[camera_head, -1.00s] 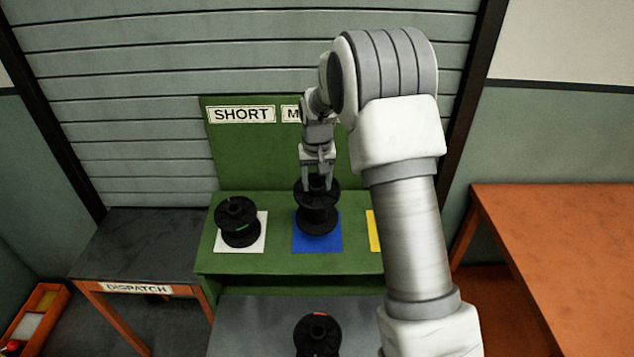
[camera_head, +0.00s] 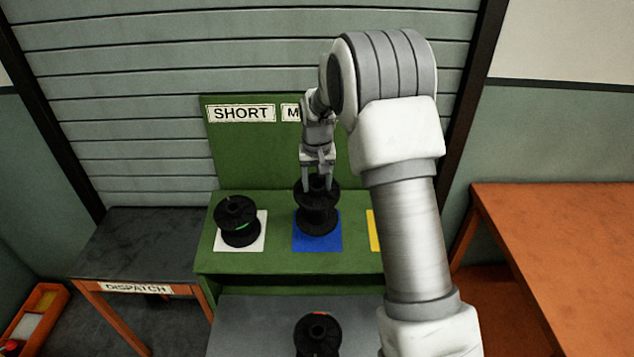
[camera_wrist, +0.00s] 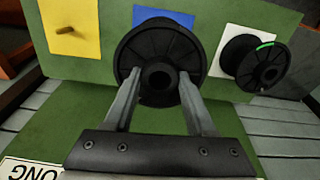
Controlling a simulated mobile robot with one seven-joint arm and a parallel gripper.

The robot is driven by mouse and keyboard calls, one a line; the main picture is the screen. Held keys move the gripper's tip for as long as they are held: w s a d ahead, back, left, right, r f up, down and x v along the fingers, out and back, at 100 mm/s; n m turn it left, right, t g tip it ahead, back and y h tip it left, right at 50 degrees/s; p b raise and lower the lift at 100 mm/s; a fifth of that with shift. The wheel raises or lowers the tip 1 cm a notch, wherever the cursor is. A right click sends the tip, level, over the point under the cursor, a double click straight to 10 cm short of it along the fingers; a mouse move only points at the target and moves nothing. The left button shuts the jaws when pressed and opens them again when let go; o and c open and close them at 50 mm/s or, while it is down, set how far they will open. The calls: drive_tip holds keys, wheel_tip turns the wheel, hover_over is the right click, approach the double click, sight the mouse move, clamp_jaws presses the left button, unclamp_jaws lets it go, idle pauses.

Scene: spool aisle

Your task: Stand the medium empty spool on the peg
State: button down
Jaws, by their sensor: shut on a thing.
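A black empty spool (camera_head: 317,222) stands upright at the blue square (camera_head: 331,245) on the green bench. My gripper (camera_head: 317,186) points down from above and is shut on this spool near its top hub. In the wrist view the spool (camera_wrist: 160,38) sits between the two fingers (camera_wrist: 160,88), with the blue square (camera_wrist: 163,17) behind it. The peg at the blue square is hidden by the spool. I cannot tell whether the spool's lower flange rests fully on the square.
A second black spool (camera_head: 238,222), with a green mark, stands on the white square under the SHORT sign (camera_head: 241,114). A wooden peg (camera_wrist: 66,30) stands bare on the yellow square (camera_wrist: 85,42). Another black spool (camera_head: 318,337), with a red mark, is in front. A dispatch table (camera_head: 140,235) is at left.

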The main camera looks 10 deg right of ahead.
sight(317, 197)
drive_tip(key=shift+w+d+f+b, duration=0.1)
drive_tip(key=shift+w+f+b, duration=0.1)
drive_tip(key=shift+f+b, duration=0.65)
drive_tip(key=shift+w+a+f+b, duration=0.15)
drive_tip(key=shift+f+b, duration=0.35)
drive_tip(key=shift+f, duration=0.75)
drive_tip(key=shift+w+d+f+b, duration=0.2)
drive_tip(key=shift+f+b, duration=0.45)
drive_tip(key=shift+f, duration=0.4)
drive_tip(key=shift+c, duration=0.7)
unclamp_jaws()
drive_tip(key=shift+r, duration=0.1)
drive_tip(key=s+r, duration=0.3)
drive_tip(key=r, duration=1.4)
drive_tip(key=shift+a, duration=0.3)
